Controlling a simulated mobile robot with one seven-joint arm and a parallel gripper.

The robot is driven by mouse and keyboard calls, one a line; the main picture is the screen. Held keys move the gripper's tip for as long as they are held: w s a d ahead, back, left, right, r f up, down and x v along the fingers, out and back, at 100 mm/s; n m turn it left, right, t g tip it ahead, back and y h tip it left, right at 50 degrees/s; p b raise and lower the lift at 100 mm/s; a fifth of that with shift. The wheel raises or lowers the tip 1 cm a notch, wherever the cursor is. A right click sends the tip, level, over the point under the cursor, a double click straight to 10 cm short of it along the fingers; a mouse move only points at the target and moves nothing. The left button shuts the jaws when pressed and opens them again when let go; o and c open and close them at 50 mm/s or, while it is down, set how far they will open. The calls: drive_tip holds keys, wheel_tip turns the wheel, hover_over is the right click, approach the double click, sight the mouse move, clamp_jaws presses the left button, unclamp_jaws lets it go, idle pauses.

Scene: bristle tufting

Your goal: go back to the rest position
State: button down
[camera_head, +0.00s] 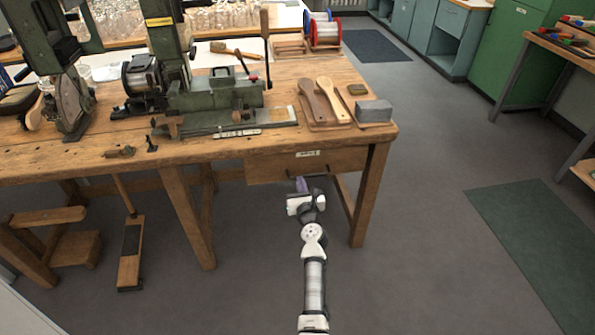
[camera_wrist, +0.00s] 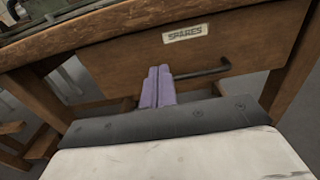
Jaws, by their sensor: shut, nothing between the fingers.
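My gripper (camera_wrist: 158,87) shows in the wrist view with its two purple fingers together and nothing between them. It points at the front of a wooden drawer (camera_wrist: 235,50) labelled SPARES, its fingertips left of and near the dark bar handle (camera_wrist: 203,74). I cannot tell whether the fingers touch the drawer or the handle. In the head view my gripper (camera_head: 301,184) is just below the drawer (camera_head: 290,166), in front of the workbench. The drawer looks closed.
A foot pedal (camera_head: 130,250) stands below at left. The floor (camera_head: 425,200) to the right is clear, with a green mat (camera_head: 535,240).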

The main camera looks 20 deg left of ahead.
drive_tip(key=shift+v, duration=1.95)
